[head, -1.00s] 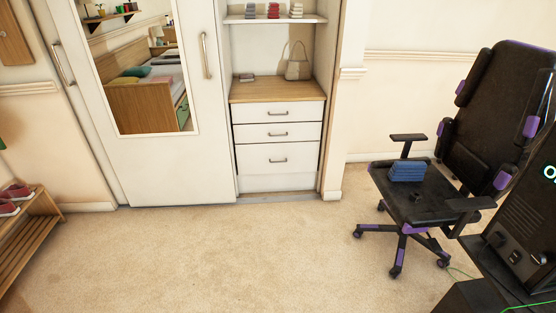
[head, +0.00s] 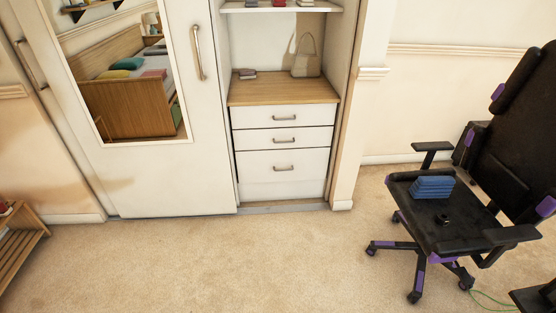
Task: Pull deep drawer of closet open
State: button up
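The closet (head: 171,178) stands ahead, with a white mirrored sliding door on its left part and an open bay on its right. In the bay is a white drawer unit under a wooden top (head: 282,90). Two shallow drawers, an upper one (head: 255,118) and a middle one (head: 255,141), sit above the deep drawer (head: 255,177). The deep drawer has a short metal bar handle (head: 283,168) near its top edge. All three drawers look shut. My gripper is not in view.
A black and purple office chair (head: 437,222) with folded blue cloth (head: 432,187) on its seat stands at the right. A wooden shoe rack (head: 20,245) is at the lower left. Carpet (head: 250,265) in front of the drawers is clear. A handbag (head: 307,57) sits on the wooden top.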

aim_at(310, 162)
jog(key=i+j, duration=0.15)
jog(key=i, duration=1.3)
jog(key=i+j+u, duration=0.1)
jog(key=i, duration=1.3)
